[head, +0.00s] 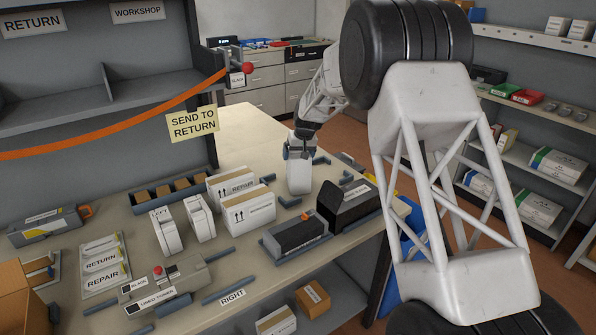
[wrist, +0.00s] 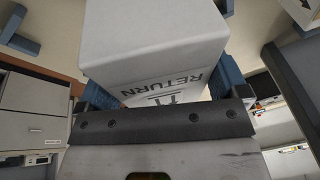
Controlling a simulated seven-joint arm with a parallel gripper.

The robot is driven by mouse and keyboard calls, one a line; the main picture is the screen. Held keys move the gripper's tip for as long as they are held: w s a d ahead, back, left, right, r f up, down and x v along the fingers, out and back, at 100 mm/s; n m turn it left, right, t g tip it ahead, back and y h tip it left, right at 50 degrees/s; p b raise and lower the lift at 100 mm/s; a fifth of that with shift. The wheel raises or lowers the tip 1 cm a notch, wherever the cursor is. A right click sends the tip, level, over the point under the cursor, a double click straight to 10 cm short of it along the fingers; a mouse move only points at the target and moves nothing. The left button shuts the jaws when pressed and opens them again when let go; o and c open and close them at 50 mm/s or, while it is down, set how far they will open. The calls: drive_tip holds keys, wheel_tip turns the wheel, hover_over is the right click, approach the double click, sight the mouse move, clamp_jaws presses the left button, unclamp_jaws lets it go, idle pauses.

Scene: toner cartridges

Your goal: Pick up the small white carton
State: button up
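A small white carton (head: 299,178) stands upright near the back of the workbench in the head view. In the wrist view the carton (wrist: 150,40) fills the upper middle, with dark "RETURN" lettering and arrow marks on one face. My gripper (head: 300,153) is at the carton's top in the head view. In the wrist view my gripper's blue fingers (wrist: 160,88) lie along both sides of the carton, shut on it. Whether the carton's underside touches the bench cannot be told.
Two larger white cartons (head: 249,207) stand left of the held carton. Blue rails (head: 289,202) are close by. Two upright white units (head: 167,231) stand further left. An orange strap (head: 120,135) hangs at left.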

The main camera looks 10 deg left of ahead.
drive_tip(key=c, duration=0.9)
drive_tip(key=shift+r, duration=0.1)
drive_tip(key=shift+r, duration=0.15)
drive_tip(key=c, duration=0.4)
drive_tip(key=shift+r, duration=0.3)
drive_tip(key=shift+c, duration=0.3)
wheel_tip(320, 180, up, 10)
drive_tip(key=shift+f, duration=0.25)
drive_tip(key=shift+d, duration=0.1)
